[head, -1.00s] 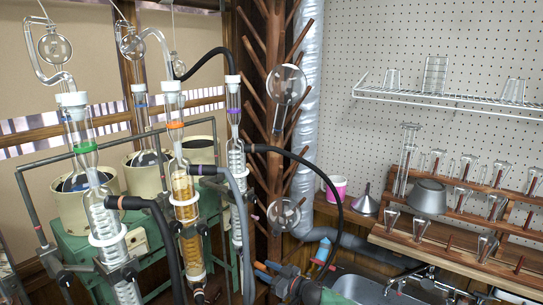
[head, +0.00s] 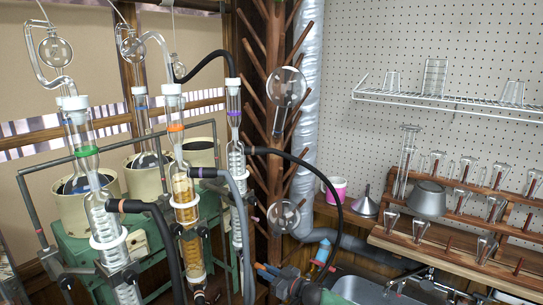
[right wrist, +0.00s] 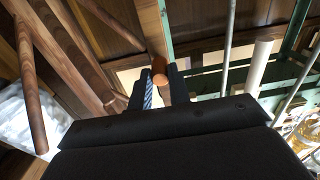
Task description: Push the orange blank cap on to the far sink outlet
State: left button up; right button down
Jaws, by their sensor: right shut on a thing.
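My right gripper (head: 268,270) is low in the middle of the head view, in front of the wooden post and left of the sink. It is shut on the orange blank cap, whose small orange end (right wrist: 160,79) shows between the fingertips (right wrist: 159,88) in the right wrist view. A blue-and-white striped piece shows beside it, against the left finger. In the head view the cap is tiny at the fingertips. The metal sink (head: 362,289) is at the lower right, with a tap at its edge. I cannot make out the far sink outlet clearly. My left gripper is not in view.
A wooden peg post (head: 275,120) stands behind my right gripper. A black hose (head: 335,205) arcs down close to it. A blue item (head: 322,252) stands at the sink's back left. Glass condensers and hoses crowd the left; a wooden rack (head: 450,245) is on the right.

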jog(key=shift+d, duration=0.1)
dwell(0.3)
jog(key=shift+p+v, duration=1)
jog(key=shift+v, duration=1.95)
jog(key=s+d+f+m+b, duration=0.1)
jog(key=d+f+m+b, duration=0.15)
jog(key=d+f, duration=0.55)
jog(key=s+d+f+m+b, duration=0.15)
jog(key=d+f+m, duration=0.35)
jog(key=d, duration=0.5)
jog(key=shift+n, duration=0.75)
jog(key=shift+f+x, duration=0.1)
jog(key=shift+x, duration=1.2)
jog(key=shift+f+x, duration=0.15)
jog(key=shift+x, duration=1.15)
jog(key=shift+a, duration=0.1)
jog(key=shift+s, duration=0.1)
